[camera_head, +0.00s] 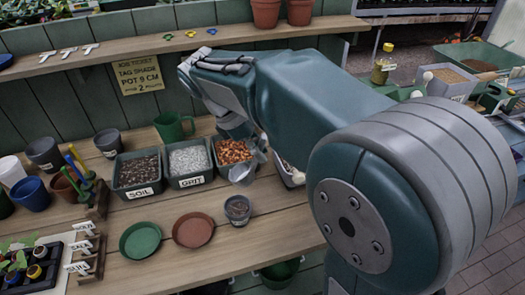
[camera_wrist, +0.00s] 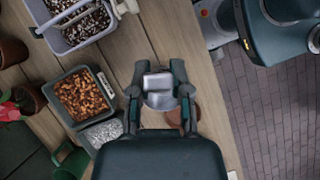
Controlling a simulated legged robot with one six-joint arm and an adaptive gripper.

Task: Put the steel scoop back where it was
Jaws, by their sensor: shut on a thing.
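The steel scoop (camera_wrist: 158,82) is between the two fingers of my gripper (camera_wrist: 159,92) in the wrist view, which is shut on it. In the head view the shiny scoop (camera_head: 243,174) hangs at the front right corner of the bin of orange-brown chips (camera_head: 216,160), above the bench. The wrist view shows that chip bin (camera_wrist: 61,121) to the left of my gripper, apart from it. The scoop's handle is mostly hidden by my gripper. Whether the scoop touches the bin or bench I cannot tell.
Bins marked SOIL (camera_head: 119,186) and GRIT (camera_head: 172,182) stand left of the chips. Green (camera_head: 140,258) and terracotta (camera_head: 193,246) saucers and a small pot (camera_head: 237,222) stand in front.

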